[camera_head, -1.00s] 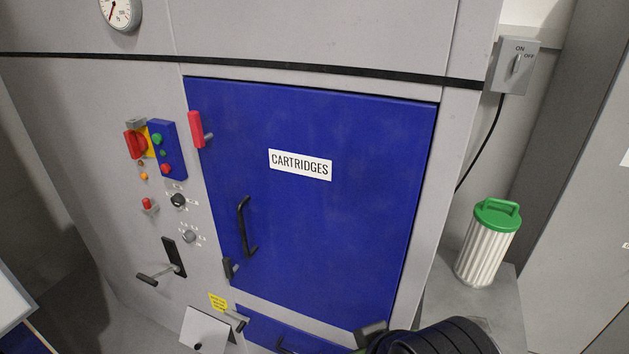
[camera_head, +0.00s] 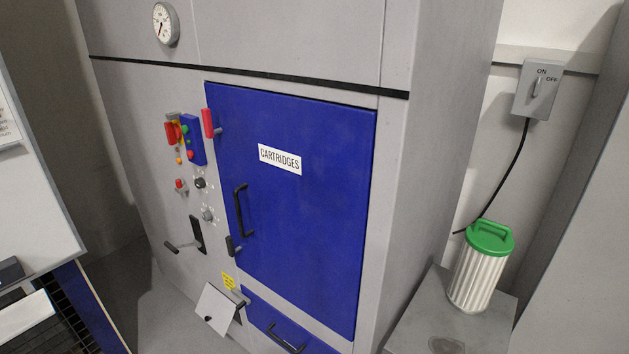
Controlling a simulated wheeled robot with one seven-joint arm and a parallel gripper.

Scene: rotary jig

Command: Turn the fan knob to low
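Two small rotary knobs sit on the grey machine front, left of the blue door. The upper one is a black knob (camera_head: 200,183) and the lower one is a grey knob (camera_head: 208,214), each with small marks around it. The marks are too small to read, so I cannot tell which is the fan knob or where either points. My gripper is not in view.
Above the knobs is a red, yellow and blue button panel (camera_head: 187,138); below is a black lever (camera_head: 197,235). The blue cartridges door (camera_head: 300,215) is shut. A white ribbed canister (camera_head: 473,280) stands on a grey stand (camera_head: 407,318). A wall switch (camera_head: 537,90) is at right.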

